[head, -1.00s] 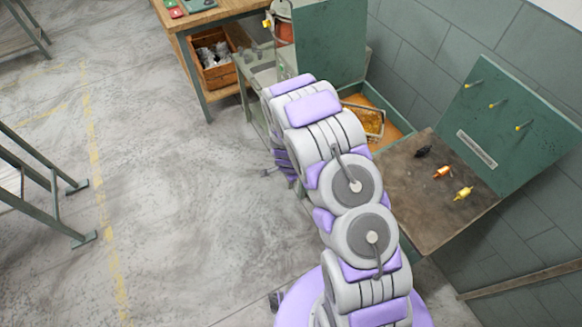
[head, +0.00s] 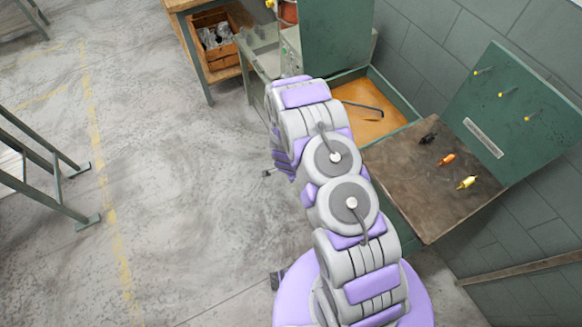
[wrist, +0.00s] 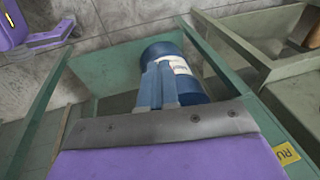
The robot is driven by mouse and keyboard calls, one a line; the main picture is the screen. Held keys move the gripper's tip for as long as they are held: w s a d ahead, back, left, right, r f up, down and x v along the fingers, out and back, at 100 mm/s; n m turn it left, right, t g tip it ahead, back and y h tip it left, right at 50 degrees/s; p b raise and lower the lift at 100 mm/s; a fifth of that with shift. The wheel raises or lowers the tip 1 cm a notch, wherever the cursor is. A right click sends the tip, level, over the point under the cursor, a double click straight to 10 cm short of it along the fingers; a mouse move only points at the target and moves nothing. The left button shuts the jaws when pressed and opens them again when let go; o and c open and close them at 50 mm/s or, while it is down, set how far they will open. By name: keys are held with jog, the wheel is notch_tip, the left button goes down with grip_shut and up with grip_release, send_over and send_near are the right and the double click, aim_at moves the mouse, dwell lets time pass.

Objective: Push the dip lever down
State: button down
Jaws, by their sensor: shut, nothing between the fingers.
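My gripper shows in the wrist view (wrist: 157,66), its two blue-grey fingers together and empty, over a green frame (wrist: 85,72). In the head view my own arm hides the gripper. The dip tank (head: 409,96) with orange liquid (head: 365,118) lies right of my arm. A dark basket handle (head: 362,106) shows over the liquid; the basket body is not visible. A small dark rod end (head: 268,173) sticks out left of my arm. I cannot tell whether it is the dip lever, or whether my fingers touch a lever.
A blue drum (wrist: 200,84) with a pale label lies beyond the fingers. A worktop (head: 405,190) with small coloured pieces stands right of my arm. A wooden crate (head: 218,67) is under the bench. The floor (head: 175,180) to the left is clear.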

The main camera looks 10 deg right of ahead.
jog(key=shift+s+x, duration=0.25)
jog(key=shift+x, duration=0.9)
jog(key=shift+f, duration=0.3)
jog(key=shift+w+d, duration=0.15)
jog(key=shift+w, duration=0.05)
